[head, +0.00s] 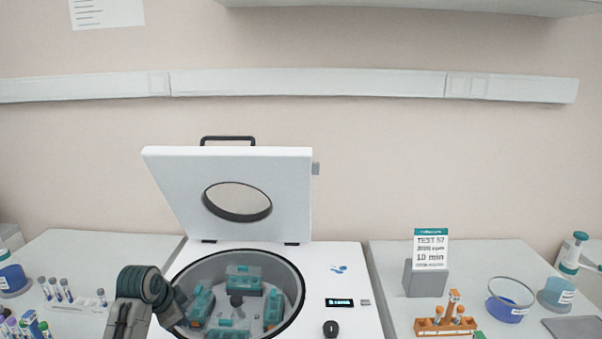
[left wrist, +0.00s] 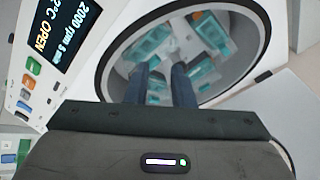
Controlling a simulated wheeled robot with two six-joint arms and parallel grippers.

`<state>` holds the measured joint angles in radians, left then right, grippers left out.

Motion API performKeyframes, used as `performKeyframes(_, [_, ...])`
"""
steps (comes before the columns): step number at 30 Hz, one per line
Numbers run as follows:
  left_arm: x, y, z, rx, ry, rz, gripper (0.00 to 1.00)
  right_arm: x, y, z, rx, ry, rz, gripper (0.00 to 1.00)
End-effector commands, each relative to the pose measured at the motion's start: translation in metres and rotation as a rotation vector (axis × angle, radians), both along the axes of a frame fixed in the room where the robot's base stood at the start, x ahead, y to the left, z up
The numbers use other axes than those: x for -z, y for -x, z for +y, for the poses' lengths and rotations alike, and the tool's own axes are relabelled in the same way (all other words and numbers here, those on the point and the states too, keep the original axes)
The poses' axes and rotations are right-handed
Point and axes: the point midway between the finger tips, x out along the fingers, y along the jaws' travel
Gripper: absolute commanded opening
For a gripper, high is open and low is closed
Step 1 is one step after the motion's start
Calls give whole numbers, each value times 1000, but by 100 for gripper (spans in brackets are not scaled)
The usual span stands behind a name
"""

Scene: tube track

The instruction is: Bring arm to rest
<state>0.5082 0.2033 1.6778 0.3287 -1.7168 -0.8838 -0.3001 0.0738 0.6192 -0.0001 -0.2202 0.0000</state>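My left arm comes in at the bottom left of the head view, and its gripper (head: 176,308) is at the left rim of the centrifuge bowl (head: 291,270), partly hidden by the arm's own links. In the left wrist view the two dark fingers of this gripper (left wrist: 160,72) stand apart over the bowl, with nothing seen between them. The centrifuge (head: 345,268) has its white lid (head: 170,170) raised. Teal buckets (head: 244,279) sit around the rotor hub (head: 236,300). My right gripper is in neither view.
A white tube rack (head: 85,303) stands left of the centrifuge. To the right are a card (head: 431,249) on a grey block, an orange rack (head: 445,325) and a glass bowl of blue liquid (head: 510,301). The centrifuge display (left wrist: 65,30) reads OPEN.

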Motion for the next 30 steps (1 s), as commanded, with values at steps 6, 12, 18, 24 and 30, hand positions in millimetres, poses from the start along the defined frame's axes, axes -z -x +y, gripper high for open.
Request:
performKeyframes(6, [76,94,-11,-193,31,62,22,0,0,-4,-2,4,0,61])
performKeyframes(12, [116,186,-18,-376,64,103,22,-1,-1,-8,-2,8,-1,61])
performKeyframes(18, [132,276,-23,-556,97,130,22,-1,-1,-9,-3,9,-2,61])
performKeyframes(24, [131,332,-25,-677,118,142,22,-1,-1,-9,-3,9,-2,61])
performKeyframes(30, [125,370,-25,-759,132,148,22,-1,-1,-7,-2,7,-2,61])
